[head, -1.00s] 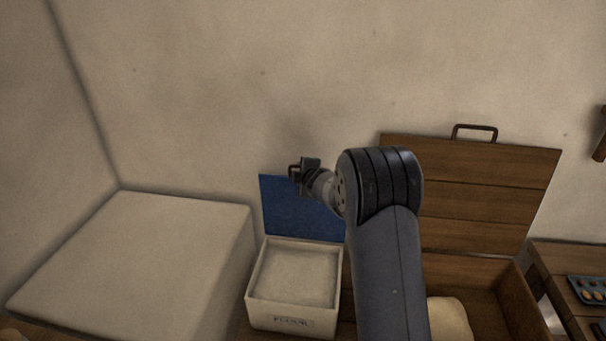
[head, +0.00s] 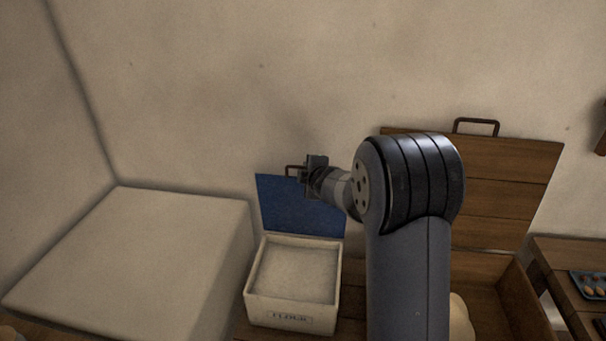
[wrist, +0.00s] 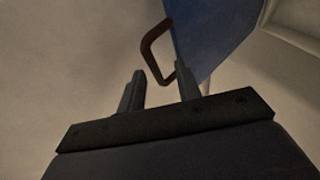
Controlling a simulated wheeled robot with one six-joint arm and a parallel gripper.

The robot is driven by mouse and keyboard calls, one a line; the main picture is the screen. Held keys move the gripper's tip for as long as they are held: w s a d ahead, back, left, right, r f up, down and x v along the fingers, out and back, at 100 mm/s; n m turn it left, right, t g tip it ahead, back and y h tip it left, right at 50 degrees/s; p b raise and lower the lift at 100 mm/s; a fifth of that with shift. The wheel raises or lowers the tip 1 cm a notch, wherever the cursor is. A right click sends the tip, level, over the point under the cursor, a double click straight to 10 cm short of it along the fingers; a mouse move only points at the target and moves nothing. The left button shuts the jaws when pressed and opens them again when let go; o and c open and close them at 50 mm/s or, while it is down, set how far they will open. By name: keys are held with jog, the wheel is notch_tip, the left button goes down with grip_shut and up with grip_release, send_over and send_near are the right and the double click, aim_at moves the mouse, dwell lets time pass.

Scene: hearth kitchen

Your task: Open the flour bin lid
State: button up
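The flour bin (head: 291,317) is a pale box with a FLOUR label, standing in the lower middle of the head view. Its blue lid (head: 299,213) stands raised upright at the back of the bin, so the pale contents show. The lid's brown handle (head: 291,170) is at the lid's top edge, partly behind my gripper (head: 309,177).
A wooden chest (head: 515,300) with its lid (head: 490,190) raised stands to the right, partly behind my arm. A large pale block (head: 135,255) is at left. The wall (head: 250,80) is close behind the lid. A table with a blue tray (head: 592,286) is at far right.

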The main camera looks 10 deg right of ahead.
jog(key=v, duration=0.4)
jog(key=shift+r, duration=0.25)
jog(key=x, duration=0.7)
jog(key=shift+w+f+p, duration=0.2)
jog(key=shift+w+p, duration=0.1)
jog(key=shift+p, duration=0.05)
jog(key=shift+a, duration=0.15)
